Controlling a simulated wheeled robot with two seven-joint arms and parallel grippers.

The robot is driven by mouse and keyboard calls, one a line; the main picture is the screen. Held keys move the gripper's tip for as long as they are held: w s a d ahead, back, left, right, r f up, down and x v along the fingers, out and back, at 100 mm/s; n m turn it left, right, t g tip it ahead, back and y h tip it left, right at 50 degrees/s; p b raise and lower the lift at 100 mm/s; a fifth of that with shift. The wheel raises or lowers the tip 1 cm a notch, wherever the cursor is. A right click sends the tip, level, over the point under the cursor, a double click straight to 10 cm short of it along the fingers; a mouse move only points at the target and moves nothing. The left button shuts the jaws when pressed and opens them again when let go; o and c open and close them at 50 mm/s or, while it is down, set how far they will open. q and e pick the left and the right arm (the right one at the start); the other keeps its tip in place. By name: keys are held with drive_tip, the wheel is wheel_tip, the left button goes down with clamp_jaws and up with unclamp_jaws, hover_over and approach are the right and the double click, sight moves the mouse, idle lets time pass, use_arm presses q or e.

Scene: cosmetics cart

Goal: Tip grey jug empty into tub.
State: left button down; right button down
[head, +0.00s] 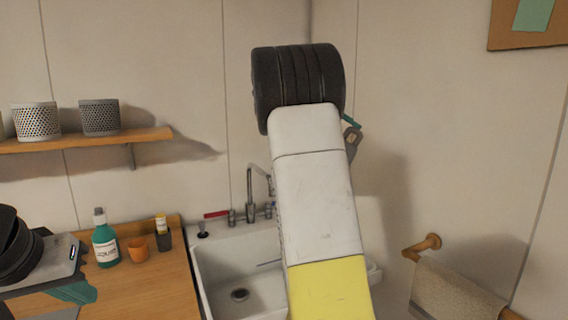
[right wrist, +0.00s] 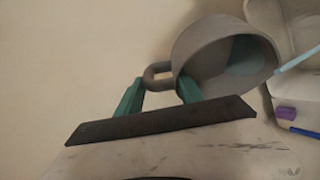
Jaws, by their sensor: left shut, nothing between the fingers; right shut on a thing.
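The grey jug (right wrist: 215,45) shows in the right wrist view, tilted with its round mouth towards the lower right. A teal patch shows inside; I cannot tell whether it is contents. My right gripper (right wrist: 160,92) is shut on the jug's handle. In the head view my right arm hides most of the jug (head: 351,140), leaving a small grey part beside a green finger. A white sink basin (head: 212,268) lies below, partly behind my arm; I see no separate tub. My left gripper (head: 74,291) is shut and empty at the lower left, over the wooden counter.
A towel (head: 450,294) hangs at the right. A shelf (head: 90,140) holds perforated pots.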

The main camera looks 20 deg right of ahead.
drive_tip(key=shift+w+a+r+h, duration=0.35)
drive_tip(key=shift+a+r+h, duration=0.05)
drive_tip(key=shift+a, duration=0.1)
drive_tip(key=shift+w+a+r+n+g+h, duration=0.2)
drive_tip(key=shift+w+a+g+h, duration=0.05)
drive_tip(key=shift+a+g+h, duration=0.1)
drive_tip(key=shift+w+a+r+n+g+h, duration=0.2)
drive_tip(key=shift+a+g+h, duration=0.05)
drive_tip(key=shift+a+h, duration=0.1)
